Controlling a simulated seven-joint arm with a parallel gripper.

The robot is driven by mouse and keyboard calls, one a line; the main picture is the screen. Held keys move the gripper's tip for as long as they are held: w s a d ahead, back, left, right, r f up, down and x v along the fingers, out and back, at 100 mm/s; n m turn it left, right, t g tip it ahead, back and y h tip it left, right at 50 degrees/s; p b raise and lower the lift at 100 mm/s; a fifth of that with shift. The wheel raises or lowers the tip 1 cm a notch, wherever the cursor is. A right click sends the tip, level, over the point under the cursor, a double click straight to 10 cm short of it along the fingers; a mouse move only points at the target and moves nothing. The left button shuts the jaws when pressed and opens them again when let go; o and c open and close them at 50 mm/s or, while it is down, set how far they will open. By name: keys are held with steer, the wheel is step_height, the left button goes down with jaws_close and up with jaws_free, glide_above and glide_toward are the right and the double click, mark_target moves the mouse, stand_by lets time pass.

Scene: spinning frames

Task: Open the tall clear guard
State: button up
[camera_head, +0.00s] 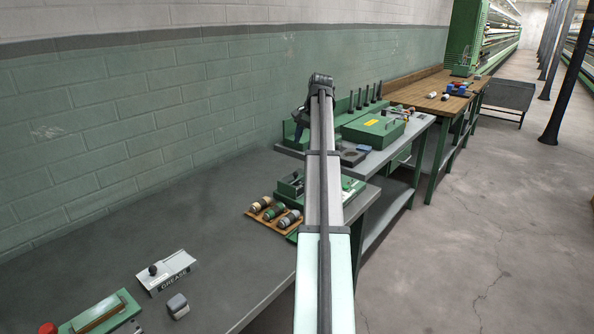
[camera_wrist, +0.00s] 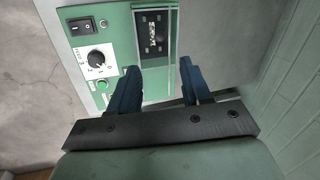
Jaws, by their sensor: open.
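I cannot make out a tall clear guard for certain in either view. In the wrist view, a green control panel (camera_wrist: 117,38) carries a dark framed slot (camera_wrist: 155,35) with a pale toothed-looking part inside. Whether a clear cover lies over it I cannot tell. My gripper (camera_wrist: 158,67) is open and empty, its two dark blue fingers pointing toward the panel just below the slot. In the head view my own arm hides most of the panel's surroundings, and the dark gripper shows only partly at the arm's far end.
The panel also bears a black rocker switch (camera_wrist: 82,27), a white dial (camera_wrist: 97,58) and a green button (camera_wrist: 101,85). A green wall (camera_wrist: 301,110) rises close on the right. In the head view, a green box (camera_head: 373,132) and a bobbin tray (camera_head: 262,221) stand near the arm.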

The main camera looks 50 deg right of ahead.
mark_target(297, 173)
steer(key=x, duration=1.3)
steer(key=shift+s, duration=0.1)
jaws_close()
stand_by(0.4)
